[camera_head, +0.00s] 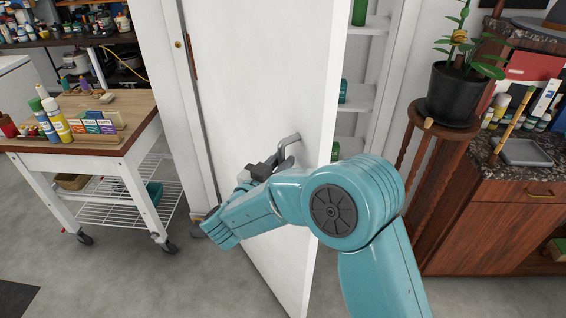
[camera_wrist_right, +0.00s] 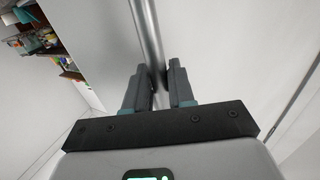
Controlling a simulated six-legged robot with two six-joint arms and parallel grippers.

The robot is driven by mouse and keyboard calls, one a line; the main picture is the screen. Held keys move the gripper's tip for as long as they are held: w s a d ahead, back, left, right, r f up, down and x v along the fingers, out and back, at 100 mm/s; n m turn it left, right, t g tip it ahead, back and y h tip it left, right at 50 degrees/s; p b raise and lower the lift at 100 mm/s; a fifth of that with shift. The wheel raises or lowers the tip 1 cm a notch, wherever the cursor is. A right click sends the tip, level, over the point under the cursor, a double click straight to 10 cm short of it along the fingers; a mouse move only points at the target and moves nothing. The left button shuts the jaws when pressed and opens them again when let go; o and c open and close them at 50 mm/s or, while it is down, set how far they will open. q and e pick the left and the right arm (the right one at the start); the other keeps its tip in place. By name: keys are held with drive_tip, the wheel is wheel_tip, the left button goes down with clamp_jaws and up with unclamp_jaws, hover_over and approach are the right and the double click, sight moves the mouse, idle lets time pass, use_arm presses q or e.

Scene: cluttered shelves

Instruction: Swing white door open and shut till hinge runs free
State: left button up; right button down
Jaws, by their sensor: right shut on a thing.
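The white door (camera_head: 264,75) stands partly open in its frame, with shelves showing past its right edge. Its grey lever handle (camera_head: 289,141) sticks out from the door face. My right gripper (camera_head: 265,168) is at the handle, and my teal arm hides part of the door's lower half. In the right wrist view the fingers (camera_wrist_right: 159,82) are closed around the metal handle bar (camera_wrist_right: 147,35), one on each side. My left gripper is not in view.
A wheeled cart (camera_head: 140,104) with bottles and small boxes stands left of the door. At right are a potted plant (camera_head: 455,92) on a wooden stand (camera_head: 438,131) and a wooden cabinet (camera_head: 505,215). Grey floor (camera_head: 135,285) is clear in front.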

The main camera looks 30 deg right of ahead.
drive_tip(key=shift+r, duration=0.1)
drive_tip(key=c, duration=1.3)
unclamp_jaws()
drive_tip(key=shift+o, duration=1)
drive_tip(key=shift+w+a, duration=0.1)
drive_tip(key=shift+w, duration=0.05)
drive_tip(key=b+v, duration=0.2)
drive_tip(key=v, duration=1.4)
drive_tip(key=shift+b, duration=0.4)
drive_tip(key=shift+a, duration=0.1)
